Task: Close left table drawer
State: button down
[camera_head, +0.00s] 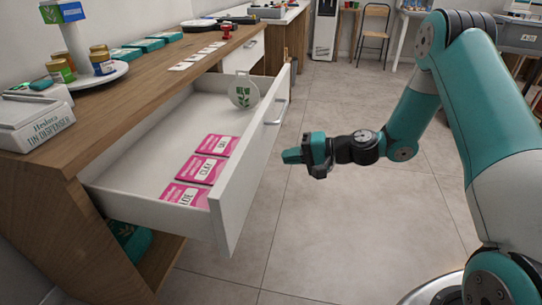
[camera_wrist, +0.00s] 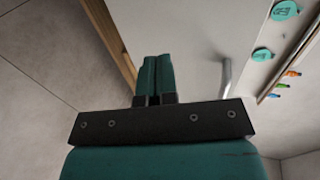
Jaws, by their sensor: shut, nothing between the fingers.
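The table drawer (camera_head: 243,179) is white and pulled well out from the wooden table (camera_head: 95,128). It holds several pink boxes (camera_head: 202,168) and a round pale tag with a green leaf (camera_head: 243,93). Its bar handle (camera_head: 277,112) is on the front panel. My gripper (camera_head: 290,156) is shut and empty, in front of the drawer front, on the outer side. In the wrist view the closed teal fingers (camera_wrist: 153,78) appear against a pale panel, with a handle (camera_wrist: 226,75) to their right. I cannot tell whether the fingertips touch the panel.
A white dispenser box (camera_head: 35,122) and a round stand with jars (camera_head: 90,72) are on the table top. A second white drawer front (camera_head: 245,54) farther back looks shut. The tiled floor (camera_head: 330,230) beside the drawer is clear.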

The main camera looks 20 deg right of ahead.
aim_at(261, 155)
jog(key=x, duration=0.2)
jog(key=r+x, duration=0.1)
jog(key=x, duration=0.2)
jog(key=shift+w+a, duration=0.1)
jog(key=shift+a, duration=0.1)
jog(key=shift+w, duration=0.1)
